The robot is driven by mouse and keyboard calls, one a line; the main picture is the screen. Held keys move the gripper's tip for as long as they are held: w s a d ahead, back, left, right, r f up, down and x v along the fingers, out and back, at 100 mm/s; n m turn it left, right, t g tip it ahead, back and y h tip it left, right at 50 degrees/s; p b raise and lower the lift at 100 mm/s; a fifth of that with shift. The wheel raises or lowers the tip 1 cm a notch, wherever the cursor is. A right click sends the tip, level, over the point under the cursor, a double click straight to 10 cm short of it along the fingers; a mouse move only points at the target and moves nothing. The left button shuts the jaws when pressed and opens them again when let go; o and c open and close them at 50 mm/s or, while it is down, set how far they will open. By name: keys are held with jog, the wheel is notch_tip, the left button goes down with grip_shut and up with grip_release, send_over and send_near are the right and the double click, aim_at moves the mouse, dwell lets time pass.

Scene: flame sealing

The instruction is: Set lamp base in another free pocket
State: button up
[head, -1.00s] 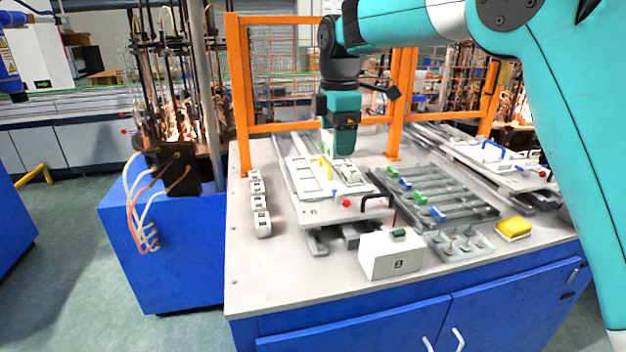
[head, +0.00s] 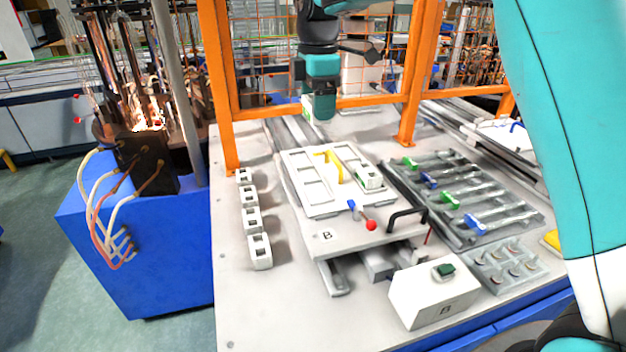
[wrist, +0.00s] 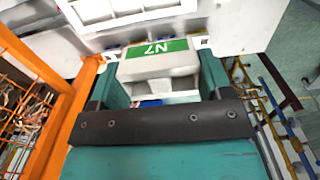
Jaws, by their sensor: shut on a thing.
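My gripper (head: 322,112) is shut on a white lamp base (wrist: 158,66). The base has a green label reading N7 and sits between both fingers in the wrist view (wrist: 155,90). In the head view my gripper hangs beyond the far edge of the white pocket plate (head: 318,210), mostly hiding the held base. The plate has several open pockets on its left side. A second lamp base (head: 369,179) with a green mark sits in a pocket on its right side. A yellow handle (head: 333,165) stands in the plate's middle.
Orange fence posts (head: 411,100) stand close beside my gripper. Several white blocks (head: 259,252) line the table's left. A grey rack with green and blue clips (head: 480,225) lies right of the plate. A white box (head: 430,300) with a green button stands in front.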

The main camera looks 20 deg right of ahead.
aim_at(317, 193)
notch_tip(317, 193, down, 18)
jog(key=p, duration=0.4)
jog(key=shift+s+f+p, duration=0.1)
jog(key=shift+f+p, duration=0.15)
jog(key=shift+p, duration=0.1)
jog(key=shift+f, duration=0.15)
jog(key=o, duration=0.9)
jog(key=shift+o, duration=0.2)
notch_tip(317, 193, up, 12)
jog(key=b, duration=0.5)
jog(key=s+a+r+m+y, duration=0.2)
jog(key=s+m, duration=0.3)
jog(key=s, duration=1.2)
jog(key=s+a+r+m+y, duration=0.2)
jog(key=s+m, duration=0.4)
jog(key=s, duration=1.1)
jog(key=shift+a+r, duration=0.2)
jog(key=shift+r, duration=0.15)
